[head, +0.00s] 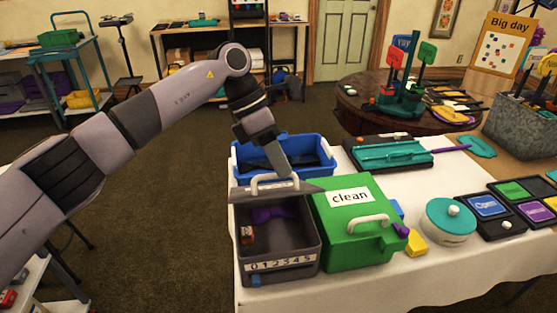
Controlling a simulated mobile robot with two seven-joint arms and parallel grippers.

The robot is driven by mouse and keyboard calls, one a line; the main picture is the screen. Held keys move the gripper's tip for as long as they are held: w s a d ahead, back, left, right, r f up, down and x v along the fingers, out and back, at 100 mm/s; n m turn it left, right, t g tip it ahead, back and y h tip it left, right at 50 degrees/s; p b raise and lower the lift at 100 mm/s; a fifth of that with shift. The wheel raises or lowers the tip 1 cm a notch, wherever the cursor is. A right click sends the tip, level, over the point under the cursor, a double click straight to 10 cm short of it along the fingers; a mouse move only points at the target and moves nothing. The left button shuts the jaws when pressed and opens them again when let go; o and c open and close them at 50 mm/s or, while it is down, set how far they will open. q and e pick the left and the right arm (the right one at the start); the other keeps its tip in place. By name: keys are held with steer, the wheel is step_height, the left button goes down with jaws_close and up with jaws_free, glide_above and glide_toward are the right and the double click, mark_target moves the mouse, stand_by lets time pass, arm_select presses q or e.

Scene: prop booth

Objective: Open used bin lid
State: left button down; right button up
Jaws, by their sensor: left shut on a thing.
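The dark grey bin (243,262) stands on the white-covered table, with a purple thing (268,214) and a small red thing (247,234) inside. No "used" label is readable on it. Its grey lid (240,194) is swung up at the back edge, so the inside shows. A pale handle (262,181) is on the lid. My left gripper (284,174) comes down from behind and is shut on this handle; its fingertips are partly hidden. My right gripper is not in view.
A green bin (338,232) marked "clean" stands shut against the grey bin's right side. A blue crate (240,158) is right behind the lid. A teal round pot (447,222), a yellow block (416,243) and dark card trays (488,206) lie to the right.

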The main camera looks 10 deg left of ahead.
arm_select(q)
steer(key=c, duration=1.3)
jaws_free()
steer(key=shift+w+a+f, duration=0.35)
steer(key=shift+f, duration=0.25)
steer(key=shift+o, duration=0.7)
steer(key=shift+w+f, duration=0.15)
steer(key=shift+w, duration=0.1)
steer(key=shift+s+d+r, duration=0.1)
steer(key=shift+r, duration=0.1)
steer(key=v, duration=0.7)
steer(key=shift+r+b, duration=0.2)
steer(key=shift+b, duration=0.2)
steer(key=shift+s, duration=0.1)
